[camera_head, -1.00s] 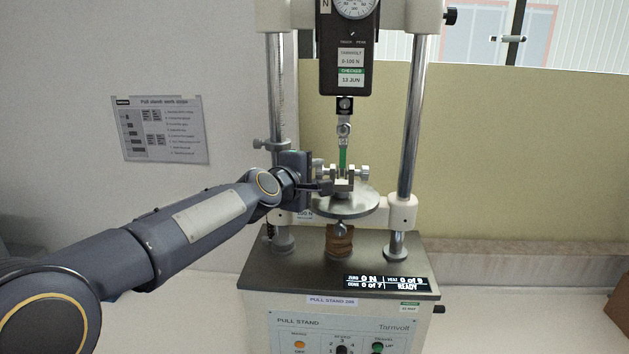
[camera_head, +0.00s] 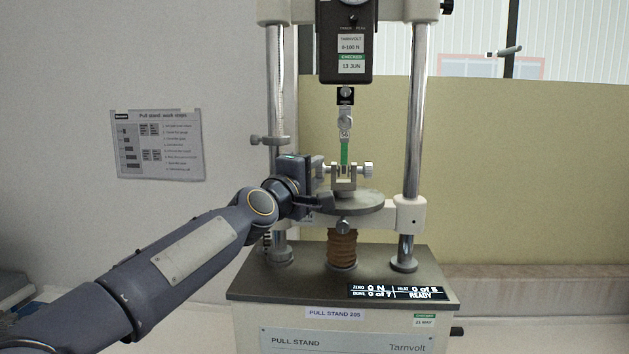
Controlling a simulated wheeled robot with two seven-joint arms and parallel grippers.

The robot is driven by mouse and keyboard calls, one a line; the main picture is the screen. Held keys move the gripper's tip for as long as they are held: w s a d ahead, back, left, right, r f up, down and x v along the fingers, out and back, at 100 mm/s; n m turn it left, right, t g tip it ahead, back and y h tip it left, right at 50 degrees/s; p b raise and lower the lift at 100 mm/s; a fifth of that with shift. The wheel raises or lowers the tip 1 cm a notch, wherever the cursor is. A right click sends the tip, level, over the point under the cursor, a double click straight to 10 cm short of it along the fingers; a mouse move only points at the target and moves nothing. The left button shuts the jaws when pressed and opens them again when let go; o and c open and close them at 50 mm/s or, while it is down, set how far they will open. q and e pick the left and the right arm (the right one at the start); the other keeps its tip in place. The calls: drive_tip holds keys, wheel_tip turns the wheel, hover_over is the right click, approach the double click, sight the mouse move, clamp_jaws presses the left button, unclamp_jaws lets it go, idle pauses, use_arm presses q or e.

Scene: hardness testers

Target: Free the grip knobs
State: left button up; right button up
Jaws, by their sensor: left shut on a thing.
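A vise-like grip (camera_head: 344,184) stands on the round plate (camera_head: 365,203) of the pull stand. Its right grip knob (camera_head: 368,169) is in plain view. The left grip knob (camera_head: 318,168) shows only in part beside my gripper. A green strip (camera_head: 344,152) runs from the hook above down between the grip's jaws. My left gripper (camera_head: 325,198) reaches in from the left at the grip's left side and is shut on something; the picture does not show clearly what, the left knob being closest. My right gripper is not in view.
A black force gauge (camera_head: 345,50) hangs above the grip. Chrome columns stand left (camera_head: 276,100) and right (camera_head: 416,120). A work-steps sheet (camera_head: 157,145) is on the left wall. The room right of the stand is free.

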use_arm(q)
drive_tip(key=o, duration=1)
drive_tip(key=shift+b+v, duration=0.75)
drive_tip(key=shift+v, duration=3.1)
